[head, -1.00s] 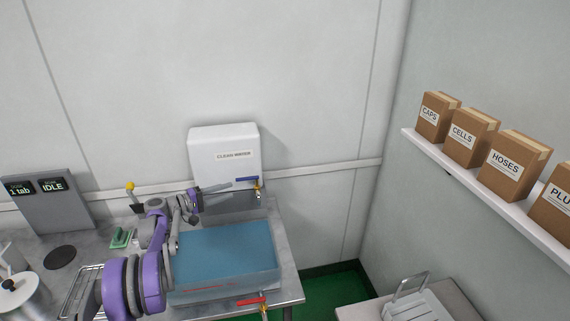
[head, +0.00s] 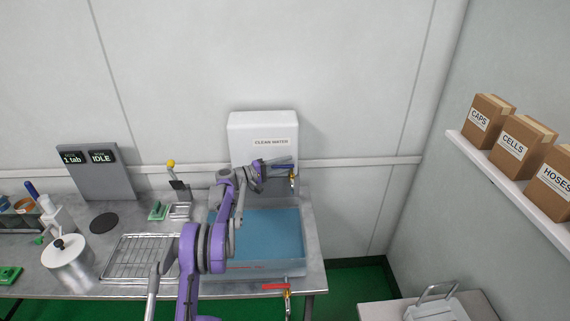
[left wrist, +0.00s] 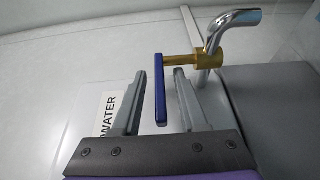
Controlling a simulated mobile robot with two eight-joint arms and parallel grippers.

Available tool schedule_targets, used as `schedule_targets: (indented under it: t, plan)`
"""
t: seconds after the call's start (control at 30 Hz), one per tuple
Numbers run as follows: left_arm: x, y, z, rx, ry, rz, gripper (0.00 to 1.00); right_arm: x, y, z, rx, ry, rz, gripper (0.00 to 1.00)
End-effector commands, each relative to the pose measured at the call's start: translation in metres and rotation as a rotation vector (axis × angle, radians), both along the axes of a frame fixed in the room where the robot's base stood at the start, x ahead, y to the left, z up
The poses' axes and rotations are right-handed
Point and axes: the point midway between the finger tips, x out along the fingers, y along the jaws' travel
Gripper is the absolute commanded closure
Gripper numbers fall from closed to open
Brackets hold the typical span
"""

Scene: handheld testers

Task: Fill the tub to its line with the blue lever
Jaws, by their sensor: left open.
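The blue lever (head: 281,166) sits on the brass tap of the white clean water tank (head: 250,128). My left gripper (head: 272,171) is open at the lever. In the left wrist view, the lever (left wrist: 160,92) lies between the two open fingers (left wrist: 161,72), with a gap on each side. The clear tub (head: 297,268) stands below the tap and holds blue water (head: 270,235). My arm hides part of its left side, and I cannot make out how the water stands against a fill line. My right gripper is not in view.
A red lever (head: 275,287) is on a lower tap at the tub's front right. Left on the metal table are a wire rack (head: 135,258), a silver canister (head: 68,262) and a display panel (head: 88,172). Boxes stand on a right wall shelf (head: 510,190).

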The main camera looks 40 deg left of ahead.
Motion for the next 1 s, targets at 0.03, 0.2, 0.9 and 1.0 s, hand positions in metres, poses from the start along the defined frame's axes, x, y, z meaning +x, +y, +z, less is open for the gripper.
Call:
schedule_targets:
  t: [0.03,0.2,0.9,1.0]
  plan:
    - [0.0012,-0.0007,-0.0001,0.0,0.0,0.0,0.57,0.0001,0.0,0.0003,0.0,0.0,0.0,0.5]
    - [0.0014,-0.0008,-0.0007,0.0,0.001,0.0,0.57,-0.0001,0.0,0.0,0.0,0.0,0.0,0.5]
    - [0.0011,-0.0005,-0.0005,0.0,0.001,0.001,1.0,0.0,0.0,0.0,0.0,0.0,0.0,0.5]
    - [0.0011,-0.0005,-0.0004,0.0,0.001,0.001,1.0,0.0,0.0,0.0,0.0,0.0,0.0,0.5]
